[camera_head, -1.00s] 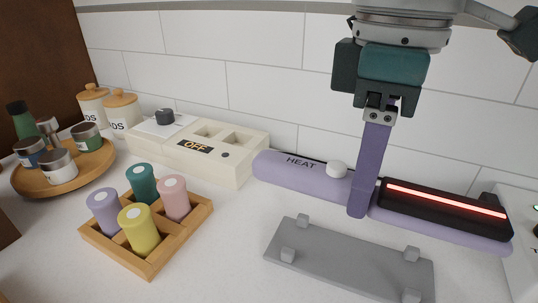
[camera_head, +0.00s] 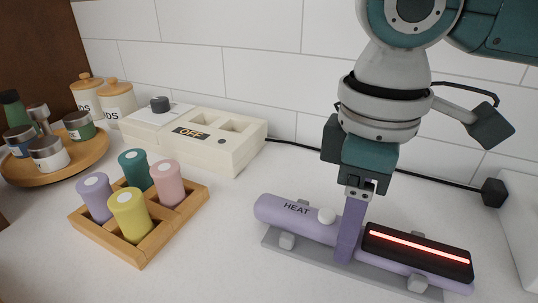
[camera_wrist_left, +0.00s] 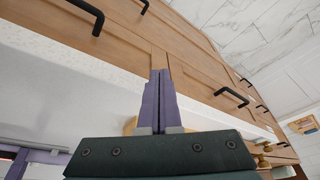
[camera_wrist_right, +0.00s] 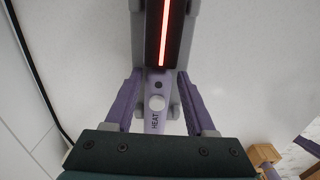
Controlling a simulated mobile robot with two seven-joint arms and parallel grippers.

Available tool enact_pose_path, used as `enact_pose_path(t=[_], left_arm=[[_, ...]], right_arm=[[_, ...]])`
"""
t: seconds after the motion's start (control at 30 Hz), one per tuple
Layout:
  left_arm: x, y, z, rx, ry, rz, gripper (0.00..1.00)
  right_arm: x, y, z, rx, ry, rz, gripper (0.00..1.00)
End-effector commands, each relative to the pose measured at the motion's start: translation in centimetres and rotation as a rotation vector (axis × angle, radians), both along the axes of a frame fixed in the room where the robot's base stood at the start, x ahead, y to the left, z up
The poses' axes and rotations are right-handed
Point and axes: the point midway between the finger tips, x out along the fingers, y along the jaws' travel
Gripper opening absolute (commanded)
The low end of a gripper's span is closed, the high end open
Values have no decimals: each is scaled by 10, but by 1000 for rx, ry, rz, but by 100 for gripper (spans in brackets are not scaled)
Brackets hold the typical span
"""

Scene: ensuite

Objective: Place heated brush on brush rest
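The heated brush (camera_head: 293,210) is lilac with a white knob, the word HEAT on its handle and a black head glowing with a red strip (camera_head: 419,246). It lies lengthwise over the grey brush rest (camera_head: 285,255), lined up with it; I cannot tell if it bears fully on the supports. The right wrist view shows the brush handle (camera_wrist_right: 156,118) between the fingertips. My left gripper (camera_wrist_left: 161,75) is shut and empty, by a counter edge.
A wooden tray (camera_head: 140,256) with several coloured rollers stands left of the rest. A cream box marked OFF (camera_head: 225,152) stands behind, its black cord running along the wall to a plug (camera_head: 494,192). A round tray (camera_head: 75,168) with jars stands far left.

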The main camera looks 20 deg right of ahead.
Motion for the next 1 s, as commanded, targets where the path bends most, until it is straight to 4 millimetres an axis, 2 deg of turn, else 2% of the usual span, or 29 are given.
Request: enact_pose_path(t=[0.03, 0.1, 0.13, 0.37, 0.47, 0.57, 0.8, 1.0], left_arm=[[0, 0, 0, -1, 0, 1, 0], [0, -1, 0, -2, 0, 2, 0], [0, -1, 0, -2, 0, 2, 0], [0, 0, 1, -1, 0, 1, 0], [0, 0, 4, -1, 0, 1, 0], [0, 0, 10, 0, 0, 0, 0], [0, 1, 26, 6, 0, -4, 0], [0, 2, 32, 8, 1, -6, 0]], right_arm=[[0, 0, 0, -1, -1, 0, 63], [0, 0, 1, 0, -1, 0, 71], [1, 0, 1, 1, -2, 0, 72], [1, 0, 3, 2, -4, 0, 72], [2, 0, 11, 2, -5, 0, 72], [2, 0, 29, 2, -6, -1, 72], [2, 1, 84, 3, -8, -1, 72], [2, 1, 114, 3, -5, 0, 72]])
